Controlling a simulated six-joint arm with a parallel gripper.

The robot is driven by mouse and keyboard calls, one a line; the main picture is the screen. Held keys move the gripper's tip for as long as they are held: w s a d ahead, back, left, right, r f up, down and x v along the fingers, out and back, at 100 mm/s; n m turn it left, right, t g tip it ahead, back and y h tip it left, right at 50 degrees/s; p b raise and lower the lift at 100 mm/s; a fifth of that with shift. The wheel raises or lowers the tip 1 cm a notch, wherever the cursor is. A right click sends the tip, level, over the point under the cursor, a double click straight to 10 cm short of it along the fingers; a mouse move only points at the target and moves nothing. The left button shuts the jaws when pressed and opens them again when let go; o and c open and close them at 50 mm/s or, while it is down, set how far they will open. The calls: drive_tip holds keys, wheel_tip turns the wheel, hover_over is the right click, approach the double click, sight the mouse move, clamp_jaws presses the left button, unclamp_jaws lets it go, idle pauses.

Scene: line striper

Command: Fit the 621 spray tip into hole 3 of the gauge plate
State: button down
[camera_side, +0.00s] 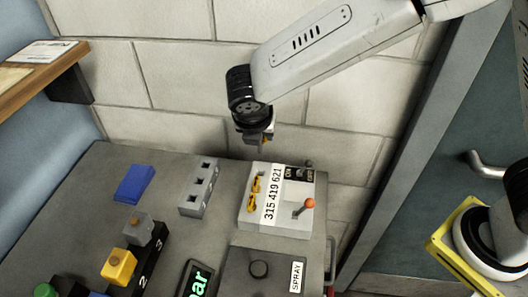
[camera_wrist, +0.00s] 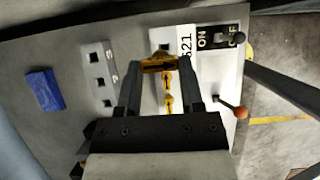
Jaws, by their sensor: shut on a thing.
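My gripper (camera_side: 262,143) hangs above the back of the white box and is shut on a yellow spray tip with a dark arrow on it; the tip (camera_wrist: 158,66) shows between my fingertips in the wrist view. In the side view the held tip is small and mostly hidden by the fingers. The white box (camera_side: 288,228) is labelled 315 419 621, and two other yellow tips (camera_wrist: 168,92) sit in it. An empty square hole shows near the 621 label (camera_wrist: 186,44).
A blue block (camera_side: 134,183) lies left of the grey block. A black strip marked 2 and 3 (camera_side: 152,262) has a grey and a yellow block (camera_side: 118,266) beside it. An orange-knobbed lever (camera_side: 304,207) rises from the white box's right side. A wall stands behind.

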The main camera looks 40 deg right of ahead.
sight(259, 152)
drive_tip(key=shift+f, duration=2.75)
drive_tip(key=shift+f, duration=2.1)
idle(0.9)
unclamp_jaws()
drive_tip(key=shift+r, duration=0.1)
idle(0.3)
drive_tip(key=shift+v, duration=3.45)
